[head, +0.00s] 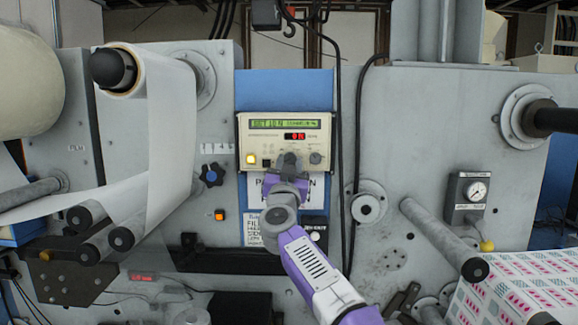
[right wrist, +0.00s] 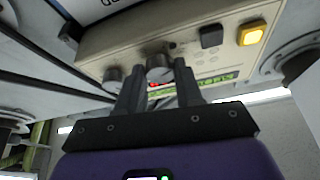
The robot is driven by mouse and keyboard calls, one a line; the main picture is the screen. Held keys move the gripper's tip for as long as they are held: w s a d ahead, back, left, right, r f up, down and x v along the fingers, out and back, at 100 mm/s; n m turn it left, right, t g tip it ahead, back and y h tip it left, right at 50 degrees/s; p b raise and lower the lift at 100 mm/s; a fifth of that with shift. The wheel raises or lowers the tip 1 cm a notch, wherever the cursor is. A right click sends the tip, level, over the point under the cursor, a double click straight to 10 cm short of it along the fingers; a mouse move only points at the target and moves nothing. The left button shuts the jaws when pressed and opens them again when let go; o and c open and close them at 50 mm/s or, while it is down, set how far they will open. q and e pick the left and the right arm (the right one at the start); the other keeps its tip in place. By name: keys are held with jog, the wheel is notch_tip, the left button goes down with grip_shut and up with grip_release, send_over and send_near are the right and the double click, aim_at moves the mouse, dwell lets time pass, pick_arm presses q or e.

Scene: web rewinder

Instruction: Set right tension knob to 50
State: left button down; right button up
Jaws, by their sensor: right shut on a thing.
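The cream control panel (head: 243,128) is on the machine front in the head view. Its green display (head: 285,124) seems to read "SET 10 N", followed by smaller text; a red readout (head: 294,136) is below. My right gripper (head: 289,163) reaches up to the panel's lower edge. In the right wrist view the panel appears upside down, and the fingers are shut around a dark round knob (right wrist: 160,68). A second dark knob (right wrist: 112,76) is just outside the fingers; it shows right of the gripper in the head view (head: 316,158). My left gripper is not in view.
A lit yellow button (head: 251,158) is at the panel's left, with a dark switch (right wrist: 211,36) beside it. A blue star knob (head: 212,174) is farther left. Black cables (head: 337,90) hang right of the panel. A dial gauge (head: 477,192) is at the right.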

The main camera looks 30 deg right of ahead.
jog(key=shift+r+m+g+h+p, duration=0.15)
jog(key=shift+m+g+h+p, duration=0.25)
jog(key=shift+m, duration=0.5)
jog(key=shift+a+m+p, duration=0.15)
jog(key=shift+m+p, duration=0.2)
jog(key=shift+m, duration=0.55)
jog(key=m+g, duration=0.1)
jog(key=m, duration=0.1)
jog(key=m+g+h, duration=0.1)
jog(key=m+g, duration=0.1)
jog(key=m, duration=0.1)
jog(key=shift+w+m+h, duration=0.1)
jog(key=shift+m+h, duration=0.2)
jog(key=shift+a+r+m, duration=0.1)
jog(key=shift+m, duration=0.2)
jog(key=o, duration=1)
jog(key=shift+o, duration=0.2)
